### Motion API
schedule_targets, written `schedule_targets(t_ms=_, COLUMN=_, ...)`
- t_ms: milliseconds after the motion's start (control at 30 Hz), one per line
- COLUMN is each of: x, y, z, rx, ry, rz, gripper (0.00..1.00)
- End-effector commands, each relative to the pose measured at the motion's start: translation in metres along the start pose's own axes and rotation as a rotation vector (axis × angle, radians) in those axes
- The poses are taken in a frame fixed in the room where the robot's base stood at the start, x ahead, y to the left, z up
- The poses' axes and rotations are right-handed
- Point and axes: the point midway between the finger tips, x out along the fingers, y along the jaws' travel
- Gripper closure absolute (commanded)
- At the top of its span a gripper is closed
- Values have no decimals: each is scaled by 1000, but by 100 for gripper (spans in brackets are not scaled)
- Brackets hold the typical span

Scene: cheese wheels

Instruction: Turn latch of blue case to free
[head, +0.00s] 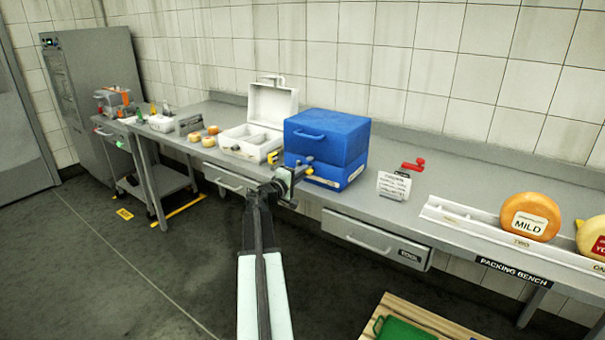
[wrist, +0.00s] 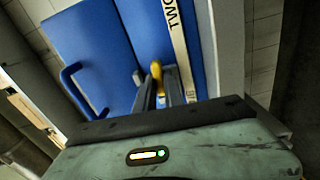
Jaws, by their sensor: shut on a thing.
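The blue case (head: 325,146) stands closed on the bench, with a blue handle on its lid. Its yellow latch (head: 309,159) is on the front, near the line between lid and base. In the wrist view the latch (wrist: 156,72) sits between the two fingers of my gripper (wrist: 155,88), which is shut on it. In the head view my gripper (head: 302,170) is at the case's front. The fingers hide part of the latch, and I cannot tell its exact angle.
An open white case (head: 262,138) stands left of the blue case. A white label card (head: 394,186) and a red object (head: 413,165) lie to the right. Orange cheese (head: 530,216) stands on a rail (head: 455,213) farther right. Drawers hang under the bench edge.

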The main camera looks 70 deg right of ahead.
Motion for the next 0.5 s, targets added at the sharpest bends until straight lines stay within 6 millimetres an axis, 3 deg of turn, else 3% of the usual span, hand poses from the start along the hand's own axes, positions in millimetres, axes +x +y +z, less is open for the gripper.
schedule_targets(t_ms=500, x=-1, y=-2, z=1, rx=-89, ry=-3, rz=-3, gripper=100)
